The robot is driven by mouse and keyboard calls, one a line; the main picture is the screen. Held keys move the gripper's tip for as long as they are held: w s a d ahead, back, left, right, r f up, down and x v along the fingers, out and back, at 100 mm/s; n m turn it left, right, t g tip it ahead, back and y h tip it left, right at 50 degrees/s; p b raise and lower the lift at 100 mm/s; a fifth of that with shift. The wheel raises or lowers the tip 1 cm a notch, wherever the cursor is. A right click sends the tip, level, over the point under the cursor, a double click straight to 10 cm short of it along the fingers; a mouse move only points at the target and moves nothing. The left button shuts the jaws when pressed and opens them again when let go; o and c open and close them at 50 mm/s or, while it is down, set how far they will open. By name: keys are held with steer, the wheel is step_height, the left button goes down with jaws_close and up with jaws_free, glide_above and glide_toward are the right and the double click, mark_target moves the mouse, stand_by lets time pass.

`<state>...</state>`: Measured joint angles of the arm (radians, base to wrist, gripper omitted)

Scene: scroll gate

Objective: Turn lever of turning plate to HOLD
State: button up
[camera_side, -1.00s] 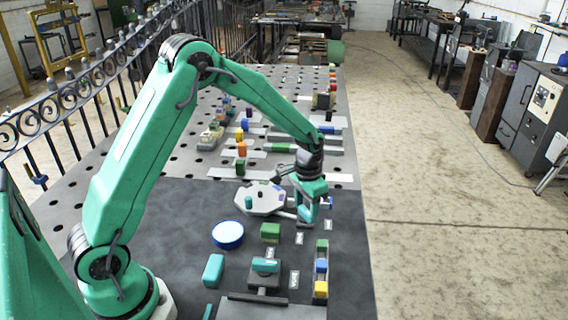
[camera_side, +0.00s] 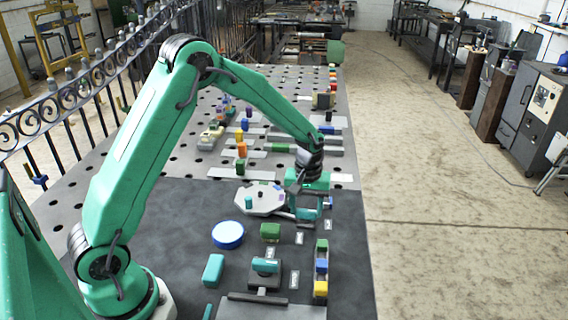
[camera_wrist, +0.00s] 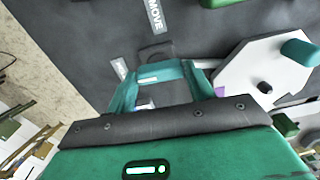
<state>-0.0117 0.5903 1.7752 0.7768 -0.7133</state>
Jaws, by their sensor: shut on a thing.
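The turning plate (camera_side: 250,203) is a pale, many-sided disc lying flat on the dark mat, with a teal peg and small dark and purple marks on top. It also shows at the right of the wrist view (camera_wrist: 240,72). A grey lever (camera_side: 283,213) runs from its near right side toward my gripper. My gripper (camera_side: 309,214) is low over the mat, right of the plate, and shut on the lever's end.
Small white labels (camera_side: 299,238) lie on the mat. A row of coloured blocks (camera_side: 321,266) is at the right. Perforated table with more fixtures lies beyond.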

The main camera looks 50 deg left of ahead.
steer(key=shift+r+n, duration=0.1)
steer(key=shift+n, duration=0.3)
steer(key=o, duration=1)
steer(key=shift+r, duration=3.9)
